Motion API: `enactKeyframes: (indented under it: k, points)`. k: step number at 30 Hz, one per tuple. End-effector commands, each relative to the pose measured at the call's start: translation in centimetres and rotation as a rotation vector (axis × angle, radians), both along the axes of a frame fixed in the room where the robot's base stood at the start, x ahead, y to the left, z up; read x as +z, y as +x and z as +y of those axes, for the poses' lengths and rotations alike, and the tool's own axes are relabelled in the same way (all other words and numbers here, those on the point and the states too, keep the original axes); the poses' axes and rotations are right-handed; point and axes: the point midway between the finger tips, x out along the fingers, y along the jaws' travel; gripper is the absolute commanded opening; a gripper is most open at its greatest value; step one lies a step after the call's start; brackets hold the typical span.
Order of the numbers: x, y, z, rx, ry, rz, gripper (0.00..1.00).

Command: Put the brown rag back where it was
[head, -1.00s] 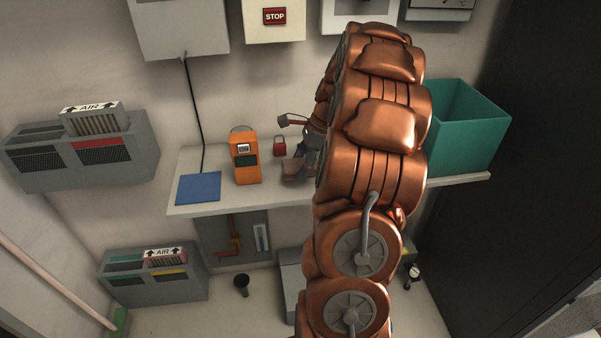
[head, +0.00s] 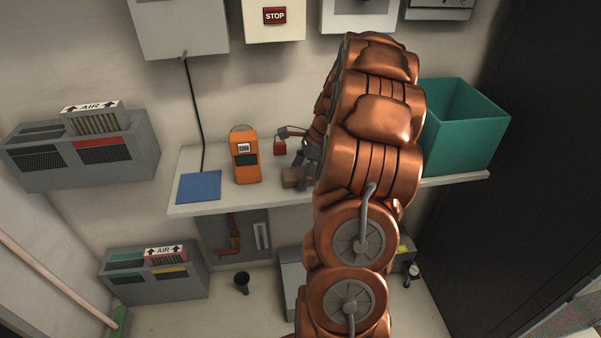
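A brown piece that looks like the rag (head: 293,178) shows on or just above the white shelf, right of the orange handheld meter. My gripper (head: 301,168) is at the rag's upper right, mostly hidden behind my copper arm. The fingers are too small and covered to show whether they grip the rag or only touch it. I cannot tell whether the rag rests on the shelf.
The white shelf (head: 335,197) also holds a blue mat (head: 199,188), the orange meter (head: 246,160), a red padlock-like item (head: 280,147) and a teal bin (head: 465,135). Bare shelf shows between mat and meter.

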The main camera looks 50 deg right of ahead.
Motion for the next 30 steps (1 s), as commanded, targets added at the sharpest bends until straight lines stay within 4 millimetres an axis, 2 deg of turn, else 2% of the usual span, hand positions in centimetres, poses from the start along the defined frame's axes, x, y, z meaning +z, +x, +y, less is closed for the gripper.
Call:
enactKeyframes:
  k: [10,14,17,30]
  points:
    - [0.0,0.0,0.0,0.000,0.000,0.000,0.91]
    - [0.7,0.0,-0.3,-0.002,-0.003,-0.002,0.91]
    - [1.9,-0.3,-0.7,-0.003,-0.004,-0.004,0.91]
    - [9.1,-2.1,-3.1,-0.002,-0.004,-0.002,0.91]
